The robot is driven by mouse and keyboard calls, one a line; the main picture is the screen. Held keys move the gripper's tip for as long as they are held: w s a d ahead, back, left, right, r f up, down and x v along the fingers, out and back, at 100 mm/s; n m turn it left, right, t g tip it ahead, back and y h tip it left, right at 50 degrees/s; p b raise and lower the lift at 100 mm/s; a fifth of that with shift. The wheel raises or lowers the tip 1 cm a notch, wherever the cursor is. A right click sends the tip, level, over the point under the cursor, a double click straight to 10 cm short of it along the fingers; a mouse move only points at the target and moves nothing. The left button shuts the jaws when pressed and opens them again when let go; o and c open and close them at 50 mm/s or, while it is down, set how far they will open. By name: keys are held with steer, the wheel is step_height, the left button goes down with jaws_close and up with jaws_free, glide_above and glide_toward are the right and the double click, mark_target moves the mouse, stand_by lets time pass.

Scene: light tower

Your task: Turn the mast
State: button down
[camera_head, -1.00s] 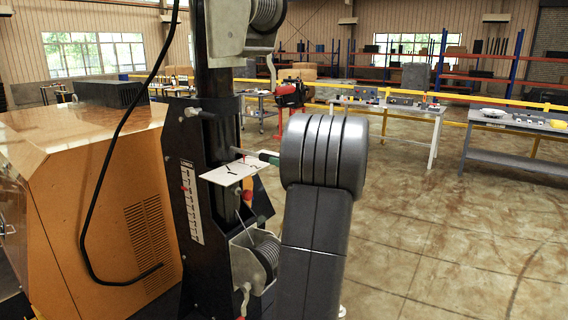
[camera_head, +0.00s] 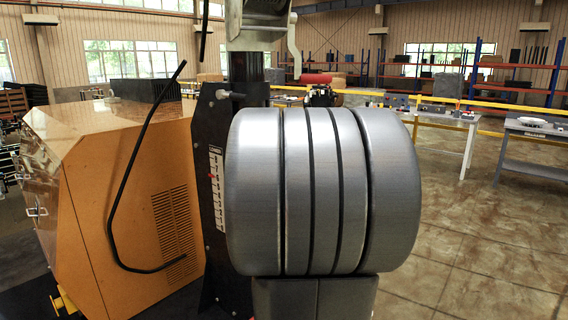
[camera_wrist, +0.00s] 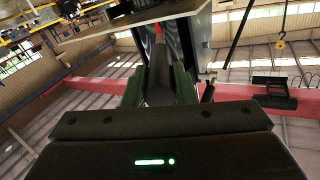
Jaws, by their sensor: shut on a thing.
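The mast (camera_head: 244,72) is a black upright column left of centre in the head view, with a grey winch bracket (camera_head: 260,14) near the top edge. My grey arm link covers its lower part and hides my gripper there. In the wrist view my gripper (camera_wrist: 159,85) shows two dark green fingers closed on a grey bar-like handle (camera_wrist: 159,78). The handle points away from the camera, below a pale plate (camera_wrist: 132,18). How the handle joins the mast is hidden. A black support with a white scale (camera_head: 216,185) and a red mark stands beside the mast.
An orange cabinet (camera_head: 110,190) stands close on the left, with a loose black cable (camera_head: 118,185) in front of it. Work tables (camera_head: 440,118) and a yellow rail (camera_head: 470,101) are farther back.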

steer(key=shift+s+a+h+b, duration=0.3)
steer(key=shift+a+b, duration=0.15)
steer(key=shift+a, duration=0.25)
steer(key=shift+r, duration=0.15)
steer(key=c, duration=1.2)
jaws_free()
steer(key=p+v, duration=0.2)
steer(key=v, duration=1.1)
steer(key=shift+s+f, duration=0.25)
steer(key=shift+s, duration=0.2)
